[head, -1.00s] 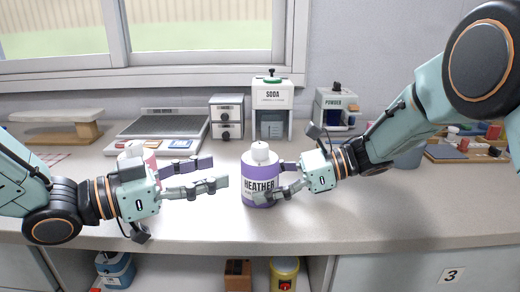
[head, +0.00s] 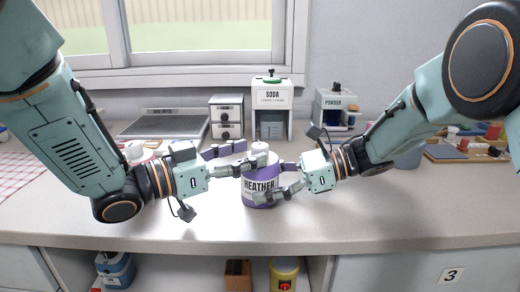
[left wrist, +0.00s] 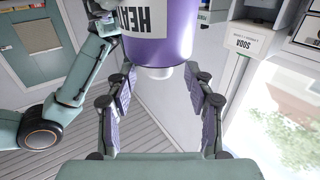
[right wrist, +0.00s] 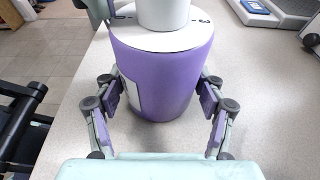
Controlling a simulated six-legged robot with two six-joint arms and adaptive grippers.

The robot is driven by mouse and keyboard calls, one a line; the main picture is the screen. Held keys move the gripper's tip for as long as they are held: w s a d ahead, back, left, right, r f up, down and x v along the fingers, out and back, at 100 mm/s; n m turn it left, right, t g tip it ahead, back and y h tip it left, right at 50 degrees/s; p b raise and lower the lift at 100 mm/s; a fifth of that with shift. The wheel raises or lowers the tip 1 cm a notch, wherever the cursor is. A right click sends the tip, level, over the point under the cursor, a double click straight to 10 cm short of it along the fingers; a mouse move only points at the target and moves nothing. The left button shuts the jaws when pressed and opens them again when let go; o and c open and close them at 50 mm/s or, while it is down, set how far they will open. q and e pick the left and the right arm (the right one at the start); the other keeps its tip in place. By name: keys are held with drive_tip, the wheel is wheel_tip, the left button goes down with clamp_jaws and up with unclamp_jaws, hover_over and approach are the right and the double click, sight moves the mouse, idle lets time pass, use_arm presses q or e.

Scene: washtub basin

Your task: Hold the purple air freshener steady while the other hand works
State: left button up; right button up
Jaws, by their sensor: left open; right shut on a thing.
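The purple air freshener (head: 262,201) stands upright on the counter, with a white label reading HEATHER and a white cap (head: 259,149). My right gripper (head: 272,183) is shut on its body from the right; the right wrist view shows the purple body (right wrist: 170,78) between the two fingers. My left gripper (head: 248,158) is open, its fingers reaching from the left to the height of the cap. In the left wrist view the cap (left wrist: 164,72) points at the gap between the open fingers. I cannot tell whether they touch it. The left fingers hide part of the bottle's top.
Behind stand the SODA dispenser (head: 271,99), a small drawer unit (head: 227,115) and the POWDER dispenser (head: 337,107). A flat grey scale (head: 165,126) lies at the back left. The counter's front strip (head: 330,225) is clear.

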sight(253, 152)
use_arm(q)
drive_tip(key=shift+x, duration=1.9)
drive_tip(key=shift+s, duration=0.1)
clamp_jaws()
